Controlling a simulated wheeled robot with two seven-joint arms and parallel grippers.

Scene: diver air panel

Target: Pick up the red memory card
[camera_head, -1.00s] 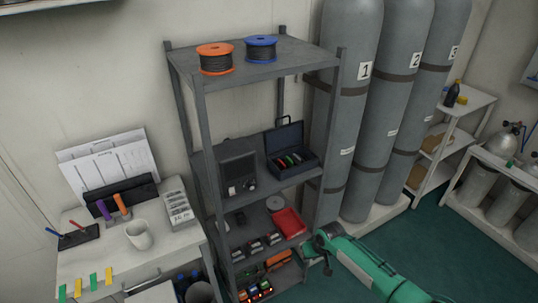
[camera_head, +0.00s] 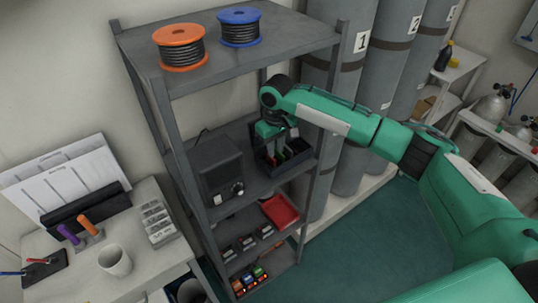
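An open dark case (camera_head: 292,173) stands on the middle shelf of the grey rack, with small coloured cards inside. A small reddish piece (camera_head: 294,151) shows in the case, partly covered; I cannot tell for certain that it is the red memory card. My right gripper (camera_head: 275,156) points down into the case from above, its fingers among the cards. The arm and wrist hide the case's lid and part of its contents. The fingers are too small and dark to tell whether they are open or shut on a card. My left gripper is out of view.
A dark monitor-like box (camera_head: 218,170) stands close left of the case. The rack's upper shelf (camera_head: 285,50) overhangs it, carrying an orange spool (camera_head: 180,48) and a blue spool (camera_head: 239,27). A rack post (camera_head: 322,130) and grey cylinders (camera_head: 395,60) are at right. A red tray (camera_head: 280,211) lies below.

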